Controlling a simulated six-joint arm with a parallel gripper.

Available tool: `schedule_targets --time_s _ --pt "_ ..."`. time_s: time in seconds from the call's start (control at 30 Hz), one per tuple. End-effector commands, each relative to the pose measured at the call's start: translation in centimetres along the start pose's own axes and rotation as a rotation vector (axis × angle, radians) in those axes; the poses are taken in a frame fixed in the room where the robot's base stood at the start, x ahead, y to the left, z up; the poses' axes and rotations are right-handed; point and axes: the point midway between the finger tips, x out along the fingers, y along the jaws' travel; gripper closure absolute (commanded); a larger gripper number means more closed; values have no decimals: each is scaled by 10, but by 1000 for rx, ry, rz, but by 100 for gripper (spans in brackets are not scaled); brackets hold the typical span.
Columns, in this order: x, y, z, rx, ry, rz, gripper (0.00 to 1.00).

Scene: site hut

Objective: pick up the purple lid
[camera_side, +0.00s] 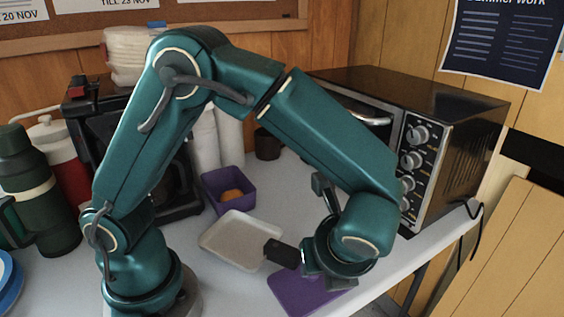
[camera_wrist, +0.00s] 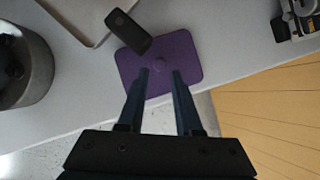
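The purple lid (camera_side: 292,298) lies flat on the table near its front edge, partly hidden by my gripper in the side view. In the wrist view the lid (camera_wrist: 187,50) is a rounded rectangle with a small raised knob near its middle. My gripper (camera_wrist: 161,71) is open, with its two fingertips apart and overlapping the lid in the picture, the knob between and slightly beyond them. The gap in height to the lid is hard to judge.
A black block (camera_wrist: 128,32) overlaps the lid's far left corner; it also shows in the side view (camera_side: 281,254). A pale tray (camera_side: 236,262) is beside it. A purple tub (camera_side: 207,191) with an orange item stands behind. A black oven (camera_side: 455,165) stands to the right.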

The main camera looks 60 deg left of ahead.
Motion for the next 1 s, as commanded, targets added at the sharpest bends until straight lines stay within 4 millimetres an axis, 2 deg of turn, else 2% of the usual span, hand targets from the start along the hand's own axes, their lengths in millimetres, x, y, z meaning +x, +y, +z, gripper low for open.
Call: schedule_targets --time_s 0.33,0.7,0.8,1.0 --pt "40 1 0 -2 1 2 66" --pt "47 0 0 -3 3 -1 66" --pt "47 0 0 -3 3 -1 100" --pt "47 0 0 -3 3 -1 100"
